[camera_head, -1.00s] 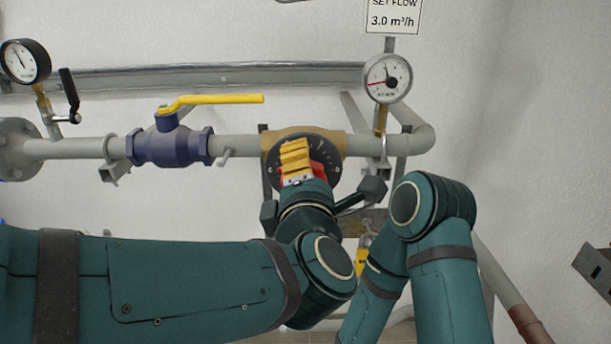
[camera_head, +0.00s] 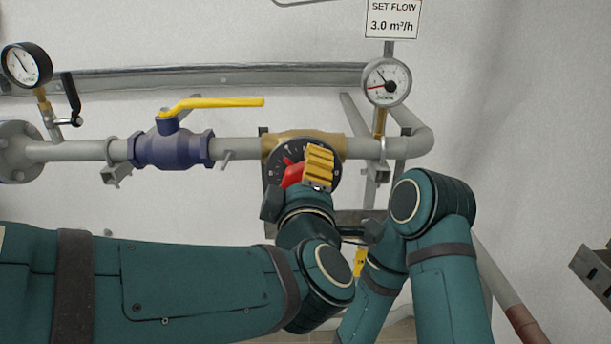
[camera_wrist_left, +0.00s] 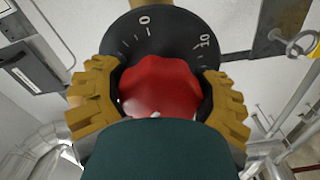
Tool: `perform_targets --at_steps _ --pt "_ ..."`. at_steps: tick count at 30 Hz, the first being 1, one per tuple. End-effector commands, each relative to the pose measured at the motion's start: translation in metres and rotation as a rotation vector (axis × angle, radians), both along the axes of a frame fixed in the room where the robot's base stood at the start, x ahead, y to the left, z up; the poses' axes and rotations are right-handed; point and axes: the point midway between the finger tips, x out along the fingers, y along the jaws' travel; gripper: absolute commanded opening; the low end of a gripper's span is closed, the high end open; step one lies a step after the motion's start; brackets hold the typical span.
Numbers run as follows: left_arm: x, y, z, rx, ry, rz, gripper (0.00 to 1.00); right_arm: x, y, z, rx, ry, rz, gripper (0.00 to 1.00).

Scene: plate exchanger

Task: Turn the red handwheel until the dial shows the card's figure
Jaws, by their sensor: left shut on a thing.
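The red handwheel (camera_head: 292,174) sits in front of a black scale disc (camera_head: 279,163) on the brass valve body. My left gripper (camera_head: 317,170) is shut on the handwheel. In the left wrist view the yellow fingers (camera_wrist_left: 160,96) hold the red handwheel (camera_wrist_left: 160,82) from both sides, below the scale marks 0 and 10. The card (camera_head: 393,19) reads SET FLOW 3.0 m³/h.
A blue valve (camera_head: 170,149) with a yellow lever (camera_head: 212,101) sits left on the grey pipe (camera_head: 75,149). A second gauge (camera_head: 25,65) is at the far left. My right arm stands close to the right of my left wrist. Bare wall lies further right.

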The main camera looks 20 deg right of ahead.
Motion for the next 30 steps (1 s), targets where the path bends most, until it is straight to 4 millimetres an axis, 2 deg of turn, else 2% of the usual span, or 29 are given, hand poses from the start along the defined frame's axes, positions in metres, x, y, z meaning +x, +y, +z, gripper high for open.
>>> perform_targets --at_steps 15,16,18,30 --pt "-0.0014 -0.0012 -0.0024 0.023 -0.002 -0.005 0.33 0.0003 -0.0001 0.0003 0.0 -0.001 0.0 1.0" --pt "-0.0014 -0.0013 -0.0025 0.023 -0.002 -0.004 0.75 0.0003 -0.0001 0.0003 0.0 -0.001 0.0 1.0" --pt "-0.0013 -0.0012 -0.0025 0.023 -0.002 -0.004 0.99 0.0003 -0.0001 0.0003 0.0 -0.001 0.0 1.0" --pt "-0.0063 0.0012 -0.0007 0.02 -0.005 -0.003 1.0 0.0002 0.0 0.0005 0.0 -0.001 0.0 1.0"
